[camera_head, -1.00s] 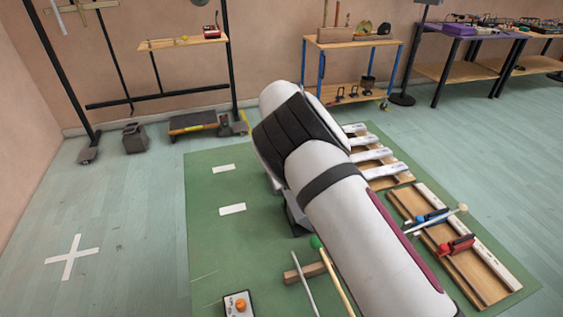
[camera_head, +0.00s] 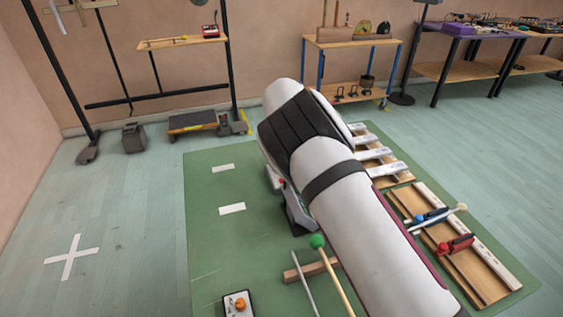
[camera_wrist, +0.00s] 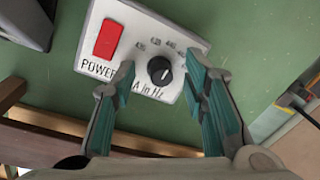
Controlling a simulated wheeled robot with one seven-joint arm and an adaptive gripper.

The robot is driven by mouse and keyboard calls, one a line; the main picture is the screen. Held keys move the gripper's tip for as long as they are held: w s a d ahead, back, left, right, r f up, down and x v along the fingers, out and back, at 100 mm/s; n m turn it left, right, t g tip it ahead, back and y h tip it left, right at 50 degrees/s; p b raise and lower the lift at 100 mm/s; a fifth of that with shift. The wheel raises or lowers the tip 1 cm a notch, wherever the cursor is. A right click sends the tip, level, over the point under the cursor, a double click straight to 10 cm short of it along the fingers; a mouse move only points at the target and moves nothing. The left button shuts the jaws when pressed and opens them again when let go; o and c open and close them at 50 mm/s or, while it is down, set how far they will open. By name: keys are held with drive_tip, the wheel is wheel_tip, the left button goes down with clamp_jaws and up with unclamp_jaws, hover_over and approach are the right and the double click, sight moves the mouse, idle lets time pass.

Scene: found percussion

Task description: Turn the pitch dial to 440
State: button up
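The pitch dial (camera_wrist: 160,70) is a round black knob on a white box (camera_wrist: 94,52), seen in the wrist view. The box has a red rectangular switch (camera_wrist: 108,39), the word POWER and lettering ending in "A in Hz". Small numbers arc above the dial, too small to read surely, and so is its exact setting. My gripper (camera_wrist: 158,67) is open, with one teal-padded finger on each side of the dial. Gaps show between the fingers and the knob, and I see no contact. In the head view my arm hides most of this area.
In the head view, a small box with an orange knob (camera_head: 238,304) lies on the green mat (camera_head: 215,255). Beaters, one with a green head (camera_head: 317,241), rest on a wooden block (camera_head: 305,270). Wooden frames with bars (camera_head: 470,275) lie at right. The mat's left side is mostly clear.

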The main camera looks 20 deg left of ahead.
drive_tip(key=shift+r, duration=0.1)
wheel_tip(320, 180, up, 12)
drive_tip(key=d, duration=0.1)
drive_tip(key=shift+s, duration=0.35)
drive_tip(key=shift+d, duration=0.1)
